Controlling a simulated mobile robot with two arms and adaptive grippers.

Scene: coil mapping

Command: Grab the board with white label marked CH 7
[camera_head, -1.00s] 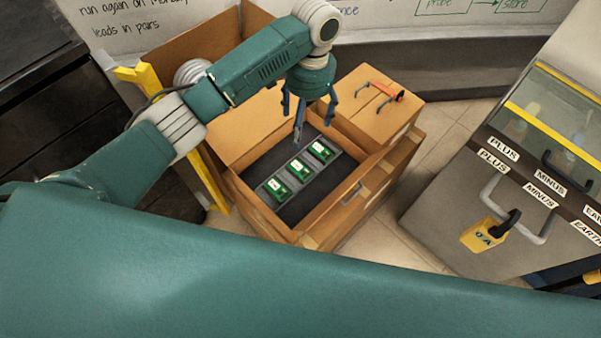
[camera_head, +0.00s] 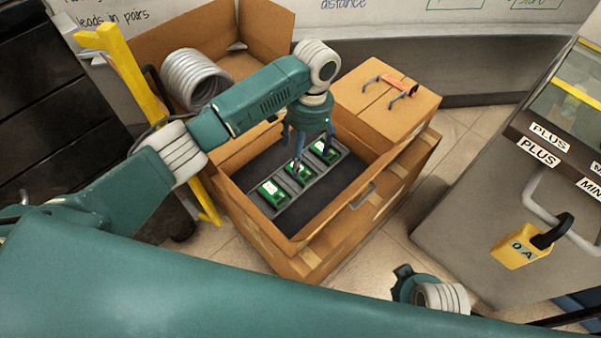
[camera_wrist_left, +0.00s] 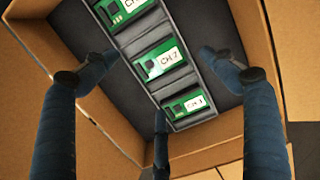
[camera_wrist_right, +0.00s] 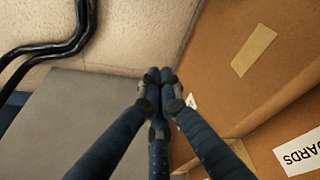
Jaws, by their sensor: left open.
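The board marked CH 7 (camera_wrist_left: 160,60) is green with a white label. It sits in the middle of a row of three boards in a grey rack, and it also shows in the head view (camera_head: 299,173). My left gripper (camera_head: 304,153) is open and empty above the rack. In the left wrist view its spread fingers (camera_wrist_left: 155,88) frame the CH 7 board without visible contact. The board below it (camera_wrist_left: 188,103) has a partly unclear CH label; the one above (camera_wrist_left: 122,9) is cut off. My right gripper (camera_wrist_right: 160,85) has its fingers together, with nothing seen between them.
The rack lies inside an open cardboard box (camera_head: 232,200) whose walls surround it. A closed carton (camera_head: 388,100) with an orange-handled tool (camera_head: 402,86) stands behind right. A grey cabinet with a yellow padlock (camera_head: 520,246) is at right. A yellow post (camera_head: 118,60) stands left of the box.

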